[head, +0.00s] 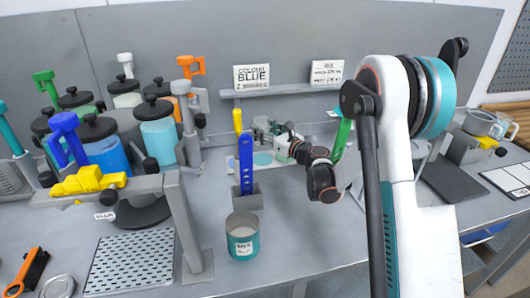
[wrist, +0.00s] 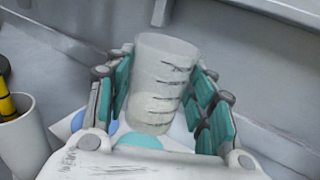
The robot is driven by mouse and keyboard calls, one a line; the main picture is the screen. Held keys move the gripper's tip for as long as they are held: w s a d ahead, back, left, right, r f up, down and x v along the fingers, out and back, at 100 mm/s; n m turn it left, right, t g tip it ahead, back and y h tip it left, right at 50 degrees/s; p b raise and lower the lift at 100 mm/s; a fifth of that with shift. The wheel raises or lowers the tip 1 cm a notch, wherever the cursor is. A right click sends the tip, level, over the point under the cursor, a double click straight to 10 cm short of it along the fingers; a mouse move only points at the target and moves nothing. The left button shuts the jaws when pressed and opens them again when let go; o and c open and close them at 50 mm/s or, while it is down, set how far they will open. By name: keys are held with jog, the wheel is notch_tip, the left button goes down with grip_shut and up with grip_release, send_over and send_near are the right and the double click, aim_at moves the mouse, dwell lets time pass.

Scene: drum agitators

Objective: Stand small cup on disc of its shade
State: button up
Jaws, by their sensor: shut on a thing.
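In the wrist view my gripper (wrist: 160,95) is shut on a small cup (wrist: 165,65), which is pale, see-through and marked with dark lines. The cup is slightly tilted in the picture, between the teal finger pads. Below it lies a white mat with a teal disc (wrist: 138,142) and a blue disc (wrist: 80,121); the cup and gripper hide part of the mat. I cannot tell whether the cup touches the mat. In the head view my gripper (head: 275,135) is over the mat, where a teal disc (head: 263,159) shows. The cup is hard to make out there.
A grey shelf (head: 290,89) with two signs stands behind the mat. A blue stirrer (head: 246,160) in a grey holder and a teal can (head: 243,243) stand in front. Lidded jars (head: 157,130) crowd the left. A white holder (wrist: 22,140) is left in the wrist view.

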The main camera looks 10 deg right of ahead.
aim_at(265, 146)
jog(key=shift+f+b, duration=1)
jog(key=shift+f, duration=2.5)
jog(key=shift+f, duration=0.15)
jog(key=o, duration=1.1)
jog(key=shift+r, duration=0.25)
jog(key=p+v, duration=0.2)
jog(key=v, duration=1)
jog(key=shift+f, duration=0.1)
